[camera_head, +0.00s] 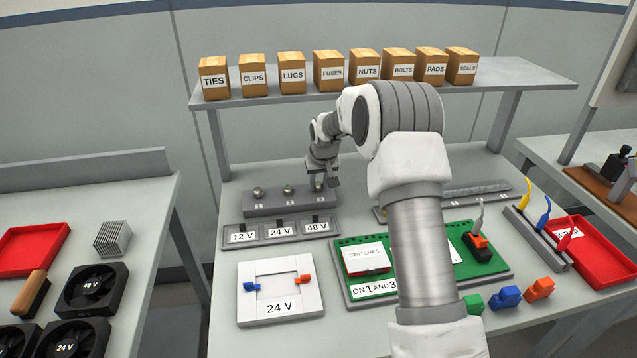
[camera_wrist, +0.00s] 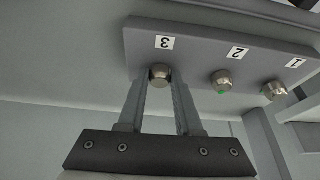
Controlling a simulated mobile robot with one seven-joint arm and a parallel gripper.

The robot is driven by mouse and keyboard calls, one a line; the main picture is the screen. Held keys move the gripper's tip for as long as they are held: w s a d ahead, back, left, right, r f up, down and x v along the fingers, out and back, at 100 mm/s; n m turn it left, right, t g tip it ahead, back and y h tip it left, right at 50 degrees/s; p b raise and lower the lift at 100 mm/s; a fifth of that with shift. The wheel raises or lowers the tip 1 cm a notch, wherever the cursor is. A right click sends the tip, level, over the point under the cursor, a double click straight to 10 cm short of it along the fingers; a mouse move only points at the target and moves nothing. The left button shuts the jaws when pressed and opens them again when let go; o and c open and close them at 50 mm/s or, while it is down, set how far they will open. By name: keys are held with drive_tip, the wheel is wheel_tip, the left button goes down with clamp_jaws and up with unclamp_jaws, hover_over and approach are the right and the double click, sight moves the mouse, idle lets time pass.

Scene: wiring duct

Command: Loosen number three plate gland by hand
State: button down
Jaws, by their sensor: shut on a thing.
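The gland plate (camera_head: 290,201) is a grey block at the back of the table, with three round metal glands along it. In the wrist view the plate (camera_wrist: 195,40) shows labels 3, 2 and 1, upside down. The number three gland (camera_wrist: 160,75) sits between the fingertips of my gripper (camera_wrist: 160,84), which is shut on it. Number two gland (camera_wrist: 222,79) and number one gland (camera_wrist: 273,91) stand apart to the right, each with a bit of green at its base. In the head view my gripper (camera_head: 328,184) is at the plate's right end, and its fingertips are hard to see.
Voltage-labelled holders (camera_head: 281,230) stand in front of the plate. A white 24 V frame (camera_head: 280,311) and a green switch board (camera_head: 425,275) lie nearer. Labelled boxes (camera_head: 329,70) line the shelf above. A red tray (camera_head: 590,250) is at the right.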

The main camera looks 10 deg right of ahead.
drive_tip(key=n, duration=0.2)
drive_tip(key=n+y+p, duration=0.2)
drive_tip(key=n, duration=0.1)
drive_tip(key=shift+w+d+n+g, duration=0.1)
drive_tip(key=shift+d+n+g, duration=0.2)
drive_tip(key=n+g+y+p, duration=0.1)
drive_tip(key=n, duration=0.3)
drive_tip(key=shift+w+d+n, duration=0.1)
drive_tip(key=shift+n, duration=0.2)
drive_tip(key=c, duration=0.7)
unclamp_jaws()
drive_tip(key=shift+f, duration=0.1)
drive_tip(key=m+b, duration=0.1)
drive_tip(key=m, duration=0.1)
drive_tip(key=m+h+b, duration=0.1)
drive_tip(key=m, duration=0.1)
drive_tip(key=m+t+b, duration=0.1)
drive_tip(key=m, duration=0.1)
drive_tip(key=shift+a+h, duration=0.3)
drive_tip(key=shift+a, duration=0.05)
drive_tip(key=m, duration=0.1)
drive_tip(key=m+h+b, duration=0.1)
drive_tip(key=m, duration=0.1)
drive_tip(key=shift+s+a, duration=0.15)
drive_tip(key=shift+s, duration=0.05)
drive_tip(key=shift+m+t+h+b, duration=0.3)
drive_tip(key=shift+m+h+b, duration=0.1)
drive_tip(key=shift+m, duration=0.5)
